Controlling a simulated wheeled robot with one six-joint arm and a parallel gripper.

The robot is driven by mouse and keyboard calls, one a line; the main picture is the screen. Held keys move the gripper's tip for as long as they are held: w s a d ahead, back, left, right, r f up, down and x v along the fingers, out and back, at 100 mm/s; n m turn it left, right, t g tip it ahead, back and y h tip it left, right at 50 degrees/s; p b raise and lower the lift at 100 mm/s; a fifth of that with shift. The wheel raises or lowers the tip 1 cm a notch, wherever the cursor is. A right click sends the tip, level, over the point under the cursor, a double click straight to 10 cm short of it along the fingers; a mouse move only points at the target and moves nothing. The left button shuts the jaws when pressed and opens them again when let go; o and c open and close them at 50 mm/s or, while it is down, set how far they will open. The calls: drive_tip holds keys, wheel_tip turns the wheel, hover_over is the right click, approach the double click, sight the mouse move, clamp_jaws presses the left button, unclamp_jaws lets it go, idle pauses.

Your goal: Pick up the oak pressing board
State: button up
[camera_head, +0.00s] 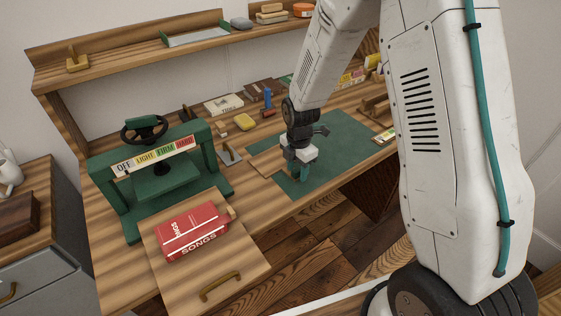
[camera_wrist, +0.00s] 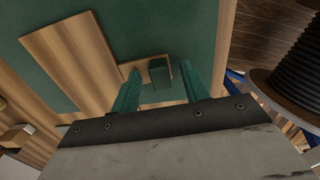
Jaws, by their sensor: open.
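A flat, light-brown wooden board, which looks like the oak pressing board (camera_head: 264,161), lies partly on the green mat (camera_head: 345,138) on the workbench. My gripper (camera_head: 302,174) is open and low over the mat, just right of the board. In the wrist view the board (camera_wrist: 78,58) lies left of my green fingers (camera_wrist: 160,72). A small wooden piece with a green block shows between the fingertips; I cannot tell whether it belongs to the board. No contact with the fingers is clear, and my gripper hides part of the board's right end in the head view.
A green press (camera_head: 160,170) stands at the left. A red SONGS book (camera_head: 192,231) lies on a brass-handled wooden panel (camera_head: 235,262) in front of it. A yellow block (camera_head: 244,122) and a blue item (camera_head: 267,97) stand behind the board. The mat's right part is clear.

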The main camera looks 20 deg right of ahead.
clamp_jaws()
drive_tip(key=shift+r, duration=0.1)
